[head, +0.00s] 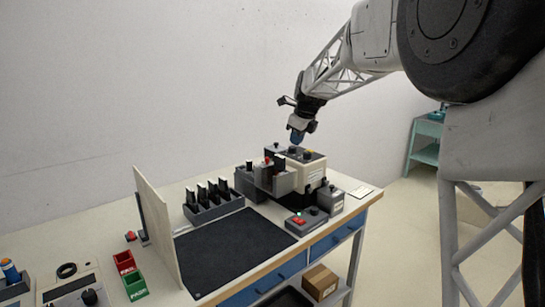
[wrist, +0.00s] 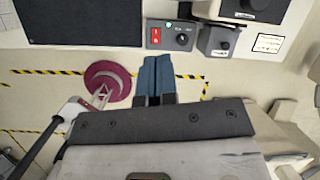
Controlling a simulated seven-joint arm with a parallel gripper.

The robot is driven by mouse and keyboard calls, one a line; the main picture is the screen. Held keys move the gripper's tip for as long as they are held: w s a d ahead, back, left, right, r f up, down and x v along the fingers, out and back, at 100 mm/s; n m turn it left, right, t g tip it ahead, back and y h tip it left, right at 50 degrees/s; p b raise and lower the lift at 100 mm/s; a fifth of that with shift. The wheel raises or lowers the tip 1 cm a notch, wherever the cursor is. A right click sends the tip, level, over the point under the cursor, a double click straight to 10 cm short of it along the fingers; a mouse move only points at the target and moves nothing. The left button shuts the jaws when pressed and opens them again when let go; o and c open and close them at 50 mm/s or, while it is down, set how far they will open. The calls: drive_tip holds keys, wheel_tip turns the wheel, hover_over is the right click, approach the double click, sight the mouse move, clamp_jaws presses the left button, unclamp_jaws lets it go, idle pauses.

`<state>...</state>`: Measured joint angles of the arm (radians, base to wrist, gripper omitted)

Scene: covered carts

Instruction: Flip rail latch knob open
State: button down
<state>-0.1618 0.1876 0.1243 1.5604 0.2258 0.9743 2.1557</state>
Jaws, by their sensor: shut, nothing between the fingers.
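My gripper (head: 297,137) hangs above the beige machine (head: 312,172) on the bench, clear of it, with its blue fingers pointing down. In the wrist view my gripper's (wrist: 157,72) two blue fingers lie side by side, shut and empty. The machine has dark knobs on its top. A grey box with a black knob (head: 331,187) stands beside it; this box also shows in the wrist view (wrist: 218,50). A control box (head: 306,220) has a red switch and a black knob. I cannot tell which knob is the rail latch knob.
A black mat (head: 235,248) lies in front of a rack of dark upright pieces (head: 212,208). An upright beige panel (head: 158,230) stands left of the mat. Red (head: 124,262) and green (head: 134,286) bins stand farther left. The air around my gripper is free.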

sight(268, 158)
drive_tip(key=w+a+f+m, duration=0.1)
drive_tip(key=w+a+m, duration=0.2)
drive_tip(key=w, duration=0.3)
drive_tip(key=shift+w+a+f, duration=0.25)
drive_tip(key=shift+a+f, duration=0.05)
drive_tip(key=shift+f, duration=0.1)
drive_tip(key=shift+f, duration=0.15)
drive_tip(key=x, duration=0.9)
drive_tip(key=shift+a, duration=0.15)
drive_tip(key=shift+w+a+f, duration=0.35)
drive_tip(key=shift+w+a, duration=0.15)
drive_tip(key=shift+a, duration=0.05)
drive_tip(key=shift+w+a, duration=0.95)
drive_tip(key=shift+w+a, duration=0.85)
drive_tip(key=shift+d, duration=0.1)
